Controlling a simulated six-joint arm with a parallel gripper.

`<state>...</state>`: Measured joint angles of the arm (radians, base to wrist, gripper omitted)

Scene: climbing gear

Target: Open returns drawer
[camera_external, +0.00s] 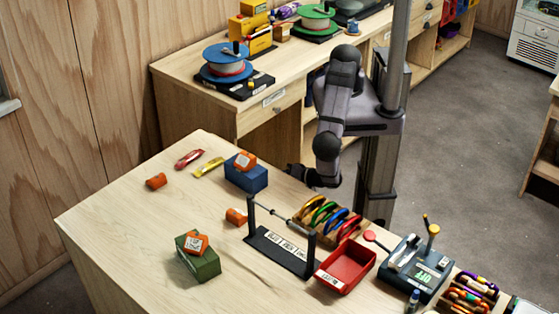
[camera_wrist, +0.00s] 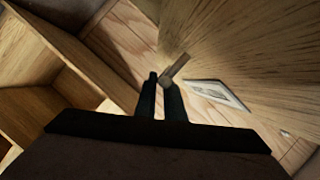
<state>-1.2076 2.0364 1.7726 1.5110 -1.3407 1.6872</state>
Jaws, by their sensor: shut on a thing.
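In the wrist view, a wooden drawer front (camera_wrist: 130,47) carries a white-framed label (camera_wrist: 215,94) whose text I cannot read. A small brownish handle (camera_wrist: 176,66) shows at the tips of my gripper (camera_wrist: 166,88). The two dark fingers are close together and shut on this handle. I cannot tell whether the drawer is pulled out at all. In the external view my gripper (camera_external: 297,171) is low beside the far edge of the front table, and its fingertips are hard to make out. The drawer it holds cannot be picked out there.
The front table (camera_external: 110,210) holds a green box (camera_external: 198,262), a blue box (camera_external: 246,178), a black rod stand (camera_external: 280,252), a red tray (camera_external: 346,268) and a carabiner rack (camera_external: 325,219). The back bench (camera_external: 185,85) carries rope spools. Open wooden shelving (camera_wrist: 60,85) is left in the wrist view.

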